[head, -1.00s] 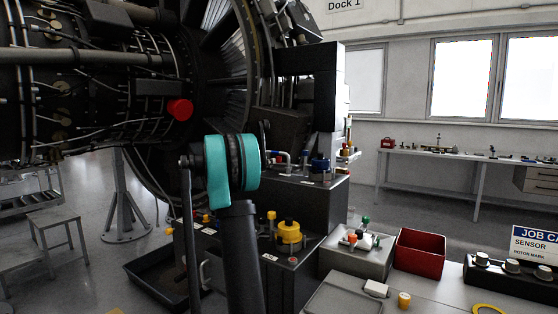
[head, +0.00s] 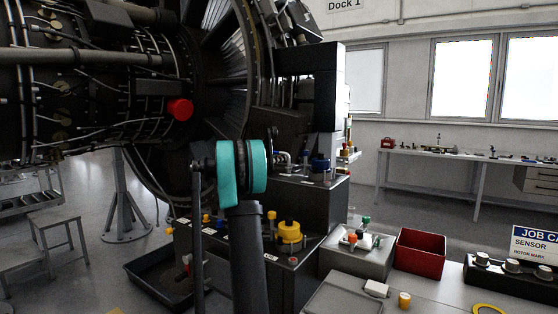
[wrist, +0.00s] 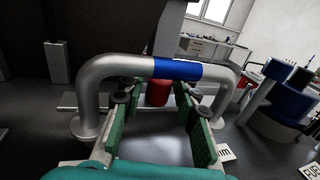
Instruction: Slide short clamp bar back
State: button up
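In the wrist view a bent silver bar with a blue sleeve (wrist: 178,70) arches across the picture, its two feet on a dark surface. I take it for the clamp bar, but no readable label confirms this. My gripper (wrist: 160,106) is open, its green-padded fingers apart below the bar's span in the picture. Nothing is held between them. Whether the fingertips reach or touch the bar cannot be told. A red cylinder (wrist: 157,93) shows between the fingers, beyond them. In the head view my gripper is hidden behind my arm; a small silver bar (head: 283,157) shows near the engine.
A large blue knob (wrist: 275,112) stands right of the bar. In the head view a yellow knob (head: 289,232) and a blue knob (head: 320,163) stand on dark blocks. A red bin (head: 420,251) and a grey tray (head: 345,297) are at the right.

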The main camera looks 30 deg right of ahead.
grip_shut()
jog(key=shift+w+d, duration=0.2)
jog(key=shift+d, duration=0.25)
jog(key=shift+w+d, duration=0.2)
jog(key=shift+d, duration=0.25)
jog(key=shift+o, duration=2.1)
grip_release()
